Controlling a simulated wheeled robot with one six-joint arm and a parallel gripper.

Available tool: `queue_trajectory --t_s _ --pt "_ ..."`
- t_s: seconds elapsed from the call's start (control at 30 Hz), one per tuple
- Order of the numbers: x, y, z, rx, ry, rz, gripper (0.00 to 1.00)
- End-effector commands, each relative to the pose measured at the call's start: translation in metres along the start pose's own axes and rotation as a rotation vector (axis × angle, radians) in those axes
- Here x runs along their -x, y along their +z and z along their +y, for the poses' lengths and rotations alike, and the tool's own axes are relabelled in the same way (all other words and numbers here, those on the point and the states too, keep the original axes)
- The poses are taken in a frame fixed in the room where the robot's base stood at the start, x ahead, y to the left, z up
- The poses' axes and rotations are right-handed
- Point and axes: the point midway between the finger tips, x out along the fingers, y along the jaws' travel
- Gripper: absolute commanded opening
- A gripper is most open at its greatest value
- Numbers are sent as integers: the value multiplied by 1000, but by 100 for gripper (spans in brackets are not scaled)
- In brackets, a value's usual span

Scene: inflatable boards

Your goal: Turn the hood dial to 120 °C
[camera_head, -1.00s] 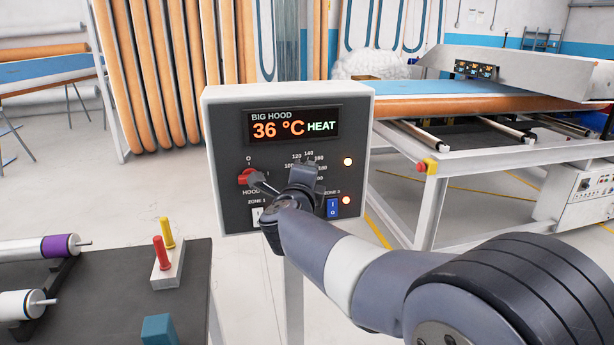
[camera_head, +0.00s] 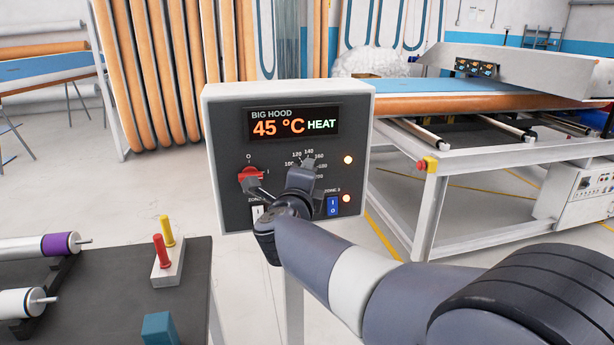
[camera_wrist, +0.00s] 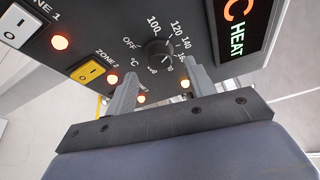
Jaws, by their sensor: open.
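The hood control box (camera_head: 225,140) shows 45 °C and HEAT on its display (camera_head: 292,124). In the wrist view, the round black dial (camera_wrist: 158,51) sits beyond my fingertips, with 100, 120 and 140 printed around it. A small light mark shows toward its lower right; I cannot tell which number it meets. My gripper (camera_wrist: 160,75) is open, its two grey fingers apart below the dial, with nothing between them. In the head view, my gripper (camera_head: 283,176) is in front of the panel and hides most of the dial.
A red rotary switch (camera_head: 251,175) is close to my left finger in the head view. Rocker switches (camera_wrist: 92,72) and lit lamps are near the dial. A dark table (camera_head: 90,290) with rollers and a red and yellow handled piece stands at the left.

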Motion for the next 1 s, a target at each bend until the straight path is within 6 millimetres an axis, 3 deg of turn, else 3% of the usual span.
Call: queue_trajectory --t_s 0.2,0.4,0.83,1.0 --pt "46 1 -1 -1 0 -4 52" --pt "72 1 0 0 0 -2 52" --pt "78 0 0 0 0 1 52" --pt "68 0 0 0 1 3 52"
